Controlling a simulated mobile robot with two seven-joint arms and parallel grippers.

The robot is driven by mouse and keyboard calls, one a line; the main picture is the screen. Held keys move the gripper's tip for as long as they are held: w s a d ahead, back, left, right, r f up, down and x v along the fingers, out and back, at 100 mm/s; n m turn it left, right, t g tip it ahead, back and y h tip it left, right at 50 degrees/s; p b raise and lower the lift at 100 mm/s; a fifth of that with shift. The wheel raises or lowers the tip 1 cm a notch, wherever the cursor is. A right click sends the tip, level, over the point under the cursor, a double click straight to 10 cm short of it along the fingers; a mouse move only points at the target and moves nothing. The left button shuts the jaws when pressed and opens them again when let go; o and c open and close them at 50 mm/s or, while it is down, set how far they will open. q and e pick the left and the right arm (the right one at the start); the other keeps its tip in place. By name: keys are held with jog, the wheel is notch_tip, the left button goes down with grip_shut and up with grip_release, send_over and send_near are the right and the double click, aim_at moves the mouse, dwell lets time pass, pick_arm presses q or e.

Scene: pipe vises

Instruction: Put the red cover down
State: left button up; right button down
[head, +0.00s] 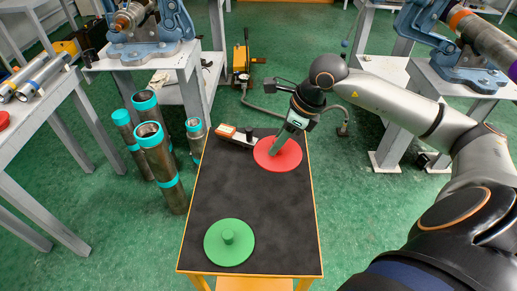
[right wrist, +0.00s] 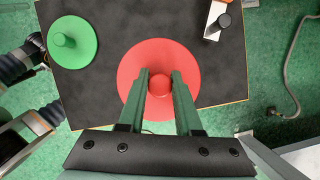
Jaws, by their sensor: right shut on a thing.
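The red cover (head: 285,160) is a flat round disc with a knob, at the far right part of the dark table top. My right gripper (head: 276,148) comes down on it from above. In the right wrist view the two green fingers (right wrist: 160,84) are shut on the knob of the red cover (right wrist: 158,52). The cover looks flat and level over the table; I cannot tell whether it touches the surface. My left gripper is not in view in the head view; dark arm parts show at the left of the right wrist view.
A green cover (head: 229,242) lies at the table's near left, with bare dark table top (head: 232,190) between the two covers. A small orange and white tool (head: 236,136) lies at the far edge. Several teal-ended pipes (head: 163,170) stand on the floor to the left.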

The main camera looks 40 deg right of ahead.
aim_at(289, 151)
jog(key=shift+s+d+r, duration=0.3)
jog(key=shift+s+d, duration=0.05)
jog(key=shift+d, duration=0.2)
jog(key=shift+s+d+r, duration=0.25)
jog(key=shift+s+d, duration=0.05)
jog(key=shift+d, duration=0.25)
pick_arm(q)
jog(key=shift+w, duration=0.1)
pick_arm(e)
jog(key=shift+d+r, duration=0.1)
jog(key=shift+r, duration=0.05)
